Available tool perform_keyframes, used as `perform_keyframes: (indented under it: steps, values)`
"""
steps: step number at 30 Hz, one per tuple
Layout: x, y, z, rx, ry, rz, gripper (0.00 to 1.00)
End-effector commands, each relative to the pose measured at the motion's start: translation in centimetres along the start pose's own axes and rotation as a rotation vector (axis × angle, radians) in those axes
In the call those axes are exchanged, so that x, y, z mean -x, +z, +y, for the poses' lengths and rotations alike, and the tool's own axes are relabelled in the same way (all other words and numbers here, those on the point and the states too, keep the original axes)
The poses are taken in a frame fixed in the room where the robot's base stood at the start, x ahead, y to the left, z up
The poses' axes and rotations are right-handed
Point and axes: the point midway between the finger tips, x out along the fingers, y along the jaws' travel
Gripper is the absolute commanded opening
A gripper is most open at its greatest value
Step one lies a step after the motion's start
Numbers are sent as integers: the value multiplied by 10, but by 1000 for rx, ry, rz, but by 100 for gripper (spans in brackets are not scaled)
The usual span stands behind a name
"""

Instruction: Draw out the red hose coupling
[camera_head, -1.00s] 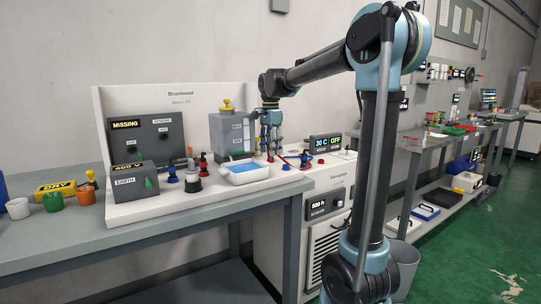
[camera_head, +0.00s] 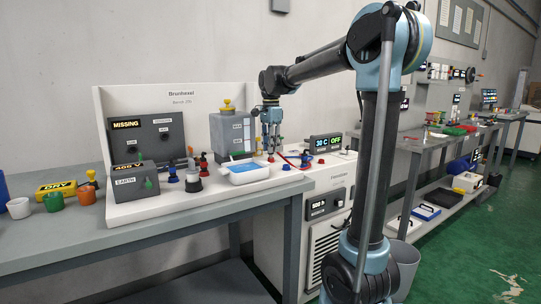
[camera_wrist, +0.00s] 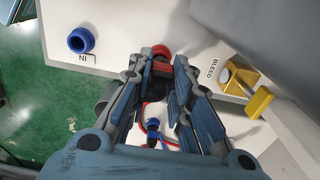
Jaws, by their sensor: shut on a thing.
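My gripper (camera_wrist: 161,85) is shut on the red hose coupling (camera_wrist: 161,68), whose red body shows between the fingertips in the wrist view. A red hose (camera_wrist: 143,112) runs below it, partly hidden by the fingers. In the head view my gripper (camera_head: 271,150) points down beside the grey tank, over the right end of the white bench panel. The coupling is too small there to tell apart from the fingers. I cannot tell whether the coupling is still seated or free of its port.
A blue port (camera_wrist: 81,40) marked IN and a yellow valve handle (camera_wrist: 258,103) near the BLEED label flank the gripper. The grey tank (camera_head: 229,134) stands close to its left. A white tray of blue liquid (camera_head: 250,178) sits in front. The display box (camera_head: 322,146) is at right.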

Motion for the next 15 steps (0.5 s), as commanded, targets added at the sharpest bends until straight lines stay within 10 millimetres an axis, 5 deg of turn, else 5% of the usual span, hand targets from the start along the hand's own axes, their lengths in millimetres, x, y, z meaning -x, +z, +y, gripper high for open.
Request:
perform_keyframes:
  steps: [15]
  values:
    - [17, -1, 1, -1, 0, 0, 0]
